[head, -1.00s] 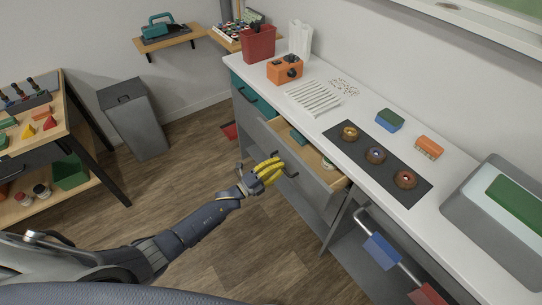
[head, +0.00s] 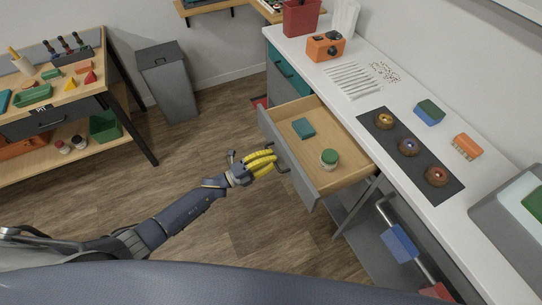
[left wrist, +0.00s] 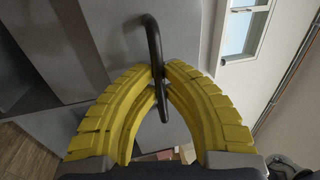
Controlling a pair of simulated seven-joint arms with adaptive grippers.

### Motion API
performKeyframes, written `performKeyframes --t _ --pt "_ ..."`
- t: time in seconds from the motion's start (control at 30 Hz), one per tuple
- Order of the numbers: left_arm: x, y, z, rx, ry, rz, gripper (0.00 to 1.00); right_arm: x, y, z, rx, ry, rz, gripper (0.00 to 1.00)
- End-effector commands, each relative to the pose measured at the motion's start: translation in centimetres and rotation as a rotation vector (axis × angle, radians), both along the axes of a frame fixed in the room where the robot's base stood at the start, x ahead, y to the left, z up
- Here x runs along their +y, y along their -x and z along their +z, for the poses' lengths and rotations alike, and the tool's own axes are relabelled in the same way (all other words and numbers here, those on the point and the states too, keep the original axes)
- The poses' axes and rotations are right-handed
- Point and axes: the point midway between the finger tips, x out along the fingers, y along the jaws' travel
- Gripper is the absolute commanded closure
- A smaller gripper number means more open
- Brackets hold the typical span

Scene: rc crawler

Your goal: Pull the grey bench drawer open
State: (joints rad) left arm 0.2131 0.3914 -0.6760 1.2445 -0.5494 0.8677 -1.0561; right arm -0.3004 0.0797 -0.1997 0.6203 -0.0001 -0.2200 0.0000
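The grey bench drawer (head: 301,186) stands well out from the white-topped bench, and its wooden inside shows in the head view. A teal box (head: 303,128) and a green-lidded jar (head: 329,158) sit in it. My left gripper (head: 274,162), with yellow ribbed fingers, is at the dark handle (head: 284,168) on the drawer's front. In the left wrist view the left gripper's fingertips (left wrist: 163,75) close in on both sides of the black handle bar (left wrist: 154,45), with the grey drawer front (left wrist: 110,45) behind. My right gripper is not in view.
The bench top (head: 345,105) holds an orange device (head: 326,47) and a dark mat (head: 425,180) with several ring-shaped pieces. A grey bin (head: 168,85) and a wooden workbench (head: 75,97) stand to the left. The wooden floor between is clear.

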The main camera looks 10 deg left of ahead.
Motion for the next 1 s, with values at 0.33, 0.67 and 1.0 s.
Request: performKeyframes --t 0.33,0.67,1.0 --pt "0.0 0.0 -0.1 0.0 -0.002 0.0 0.85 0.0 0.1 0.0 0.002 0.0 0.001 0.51" --pt "0.0 0.0 0.0 0.0 -0.001 0.0 0.68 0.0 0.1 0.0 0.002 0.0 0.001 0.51" --pt "2.1 1.3 -0.6 0.001 -0.003 0.001 0.68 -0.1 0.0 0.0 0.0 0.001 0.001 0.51"
